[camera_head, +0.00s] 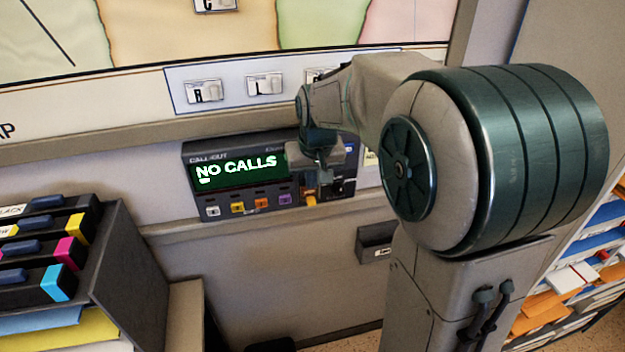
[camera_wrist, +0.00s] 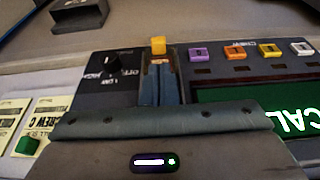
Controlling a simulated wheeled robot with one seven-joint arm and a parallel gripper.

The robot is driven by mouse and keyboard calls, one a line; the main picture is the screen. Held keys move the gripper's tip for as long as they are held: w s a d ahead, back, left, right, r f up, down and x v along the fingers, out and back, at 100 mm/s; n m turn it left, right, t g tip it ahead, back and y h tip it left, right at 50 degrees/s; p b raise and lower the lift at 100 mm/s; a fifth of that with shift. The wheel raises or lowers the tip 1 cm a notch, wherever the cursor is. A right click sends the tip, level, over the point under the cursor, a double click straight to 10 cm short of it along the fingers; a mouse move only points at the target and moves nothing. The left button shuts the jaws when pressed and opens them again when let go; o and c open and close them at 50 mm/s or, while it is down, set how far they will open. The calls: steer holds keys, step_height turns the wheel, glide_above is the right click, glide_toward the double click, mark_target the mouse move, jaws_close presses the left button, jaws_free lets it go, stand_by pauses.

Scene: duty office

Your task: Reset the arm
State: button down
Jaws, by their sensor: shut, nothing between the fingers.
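My gripper (camera_head: 322,178) is shut and empty. It is in front of the right part of the call-out console (camera_head: 192,170), whose green screen (camera_head: 238,170) reads "NO CALLS". In the wrist view the closed fingers (camera_wrist: 160,72) point at a yellow-orange knob (camera_wrist: 158,45) on the console. The knob also shows just below the fingers in the head view (camera_head: 310,199). I cannot tell whether the fingertips touch it. My arm hides part of the console's right end.
A row of white, orange and purple buttons (camera_head: 238,208) lies left of the gripper. A black dial (camera_wrist: 112,60) sits beside the fingers. A small dark tray (camera_head: 375,242) is on the wall below.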

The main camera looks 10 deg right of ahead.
steer(key=b+v, duration=0.1)
steer(key=v, duration=0.8)
steer(key=s+f, duration=0.5)
steer(key=s, duration=0.4)
steer(key=s+f, duration=0.5)
steer(key=s, duration=0.5)
steer(key=shift+f, duration=0.4)
